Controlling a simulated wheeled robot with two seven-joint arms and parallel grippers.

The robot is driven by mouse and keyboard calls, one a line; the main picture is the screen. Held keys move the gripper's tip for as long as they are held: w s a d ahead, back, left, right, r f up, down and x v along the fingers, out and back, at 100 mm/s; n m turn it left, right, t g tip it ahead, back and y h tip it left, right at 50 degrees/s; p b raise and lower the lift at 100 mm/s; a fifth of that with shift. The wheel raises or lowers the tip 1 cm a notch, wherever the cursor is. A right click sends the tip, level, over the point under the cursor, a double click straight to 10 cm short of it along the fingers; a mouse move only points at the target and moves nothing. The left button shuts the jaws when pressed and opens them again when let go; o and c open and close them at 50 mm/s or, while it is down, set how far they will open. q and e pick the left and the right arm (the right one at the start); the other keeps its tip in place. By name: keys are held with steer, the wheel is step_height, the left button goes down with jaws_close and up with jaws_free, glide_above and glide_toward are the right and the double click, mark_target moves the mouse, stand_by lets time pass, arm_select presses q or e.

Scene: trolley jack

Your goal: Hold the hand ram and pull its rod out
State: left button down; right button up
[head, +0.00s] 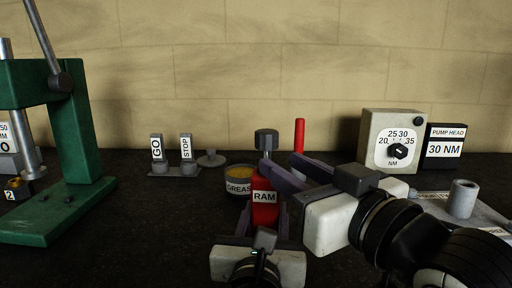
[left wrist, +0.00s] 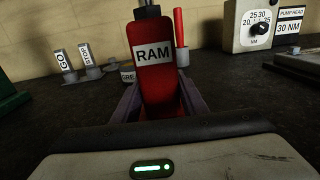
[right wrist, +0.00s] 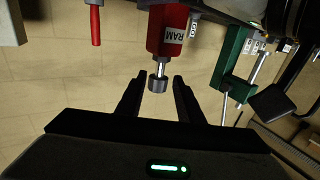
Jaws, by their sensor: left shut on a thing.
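The red hand ram (head: 264,208), labelled RAM, stands upright. Its rod shows as a short bright length under a dark grey round cap (head: 266,140). My left gripper (head: 263,222) is shut on the ram's red body, one finger on each side, as the left wrist view also shows around the ram (left wrist: 158,70). My right gripper (head: 281,164) reaches in from the right beside the rod. In the right wrist view its fingers are open, with the cap (right wrist: 158,84) between the fingertips and a gap on both sides.
A red upright handle (head: 299,135) stands just behind and right of the ram. A grease tin (head: 239,187) is close at left. GO and STOP levers (head: 186,150) and a green press (head: 85,140) stand further left. A dial box (head: 389,140) stands at right.

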steer(key=x, duration=1)
steer(key=shift+w+a, duration=0.15)
steer(key=shift+w, duration=0.2)
